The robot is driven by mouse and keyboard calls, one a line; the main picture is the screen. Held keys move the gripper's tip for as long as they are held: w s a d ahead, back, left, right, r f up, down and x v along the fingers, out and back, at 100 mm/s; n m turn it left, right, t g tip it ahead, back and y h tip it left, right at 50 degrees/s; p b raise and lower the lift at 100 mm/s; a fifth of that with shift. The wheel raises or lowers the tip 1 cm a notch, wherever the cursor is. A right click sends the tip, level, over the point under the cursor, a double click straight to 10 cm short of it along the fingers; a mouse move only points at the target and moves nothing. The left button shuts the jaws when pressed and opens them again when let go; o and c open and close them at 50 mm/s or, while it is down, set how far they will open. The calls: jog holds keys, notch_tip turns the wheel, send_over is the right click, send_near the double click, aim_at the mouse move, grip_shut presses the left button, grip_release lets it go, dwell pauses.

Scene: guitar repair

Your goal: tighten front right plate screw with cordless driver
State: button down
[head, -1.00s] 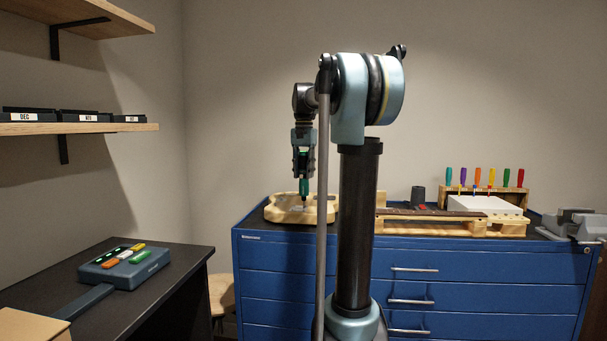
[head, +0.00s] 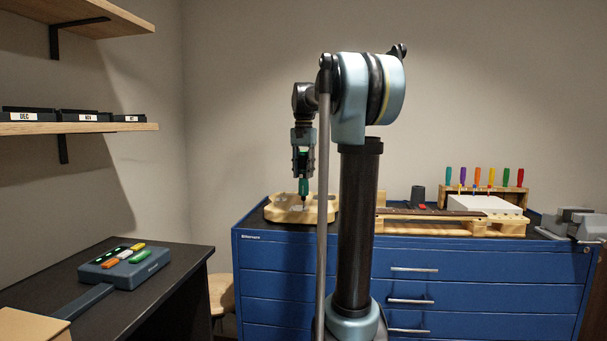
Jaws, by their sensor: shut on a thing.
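My gripper (head: 302,172) points down over the guitar body and is shut on a green cordless driver (head: 304,187). The driver is upright, with its thin bit pointing down at the plate area. The pale wooden guitar body (head: 279,214) lies on the blue cabinet's top, left of my arm column. A small grey plate (head: 297,208) shows on the body beneath the driver. The plate screws are too small to make out, and I cannot tell whether the bit touches one. The guitar neck (head: 420,212) runs right, partly hidden behind my arm.
A rack of coloured screwdrivers (head: 484,197) stands behind a white box (head: 486,204). A grey vise (head: 570,224) sits at the cabinet's right end. A dark cup (head: 418,196) stands behind the neck.

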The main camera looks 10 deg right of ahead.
jog(key=shift+f, duration=0.4)
dwell(1.1)
jog(key=shift+r, duration=0.4)
